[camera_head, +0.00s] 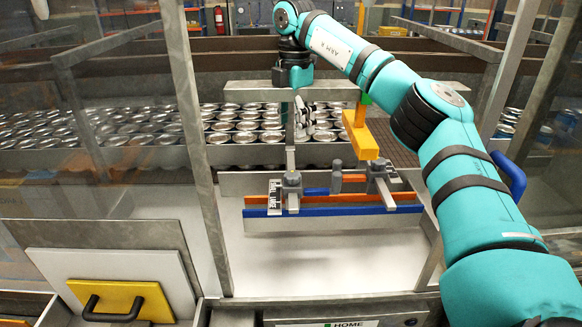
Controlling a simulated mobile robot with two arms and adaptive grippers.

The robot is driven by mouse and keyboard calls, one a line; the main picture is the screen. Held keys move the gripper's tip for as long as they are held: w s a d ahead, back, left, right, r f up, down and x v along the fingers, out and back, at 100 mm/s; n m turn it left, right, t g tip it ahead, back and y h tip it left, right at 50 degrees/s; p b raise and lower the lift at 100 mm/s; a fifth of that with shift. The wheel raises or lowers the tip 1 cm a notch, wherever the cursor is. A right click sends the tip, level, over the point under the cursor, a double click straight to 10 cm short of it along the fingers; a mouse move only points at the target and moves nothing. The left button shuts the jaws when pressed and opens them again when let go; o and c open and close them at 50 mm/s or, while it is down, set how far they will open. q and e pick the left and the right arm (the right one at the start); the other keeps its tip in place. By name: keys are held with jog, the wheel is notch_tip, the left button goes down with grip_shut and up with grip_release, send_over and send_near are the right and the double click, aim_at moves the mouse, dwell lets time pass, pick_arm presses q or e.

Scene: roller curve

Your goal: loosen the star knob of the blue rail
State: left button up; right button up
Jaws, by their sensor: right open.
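The blue rail (345,211) runs left to right at the front of the bay, with a white strip below it. A dark grey knob (292,181) sits on a clamp at its left part, and a second grey knob (377,169) sits on a clamp further right. My right gripper (301,135) hangs fingers-down from the teal arm, above and behind the left knob and apart from it. It is open, with nothing seen between its fingers. My left gripper is not in view.
An orange rail (226,200) lies just behind the blue one. A yellow bracket (361,136) stands right of my gripper. Many cans (245,126) fill the conveyor behind. A steel post (190,110) rises at left. The pale floor (300,262) in front of the rails is clear.

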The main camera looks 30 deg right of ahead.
jog(key=p, duration=0.2)
send_over(293, 173)
jog(key=f, duration=0.6)
jog(key=shift+s, duration=0.2)
notch_tip(293, 173, down, 7)
jog(key=shift+p, duration=1.05)
jog(key=shift+f, duration=0.35)
jog(key=shift+w+f, duration=0.15)
jog(key=shift+f, duration=0.05)
jog(key=shift+a, duration=0.1)
jog(key=c, duration=0.7)
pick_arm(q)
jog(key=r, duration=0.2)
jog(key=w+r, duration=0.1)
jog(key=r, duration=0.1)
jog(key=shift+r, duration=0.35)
pick_arm(e)
jog(key=c, duration=0.5)
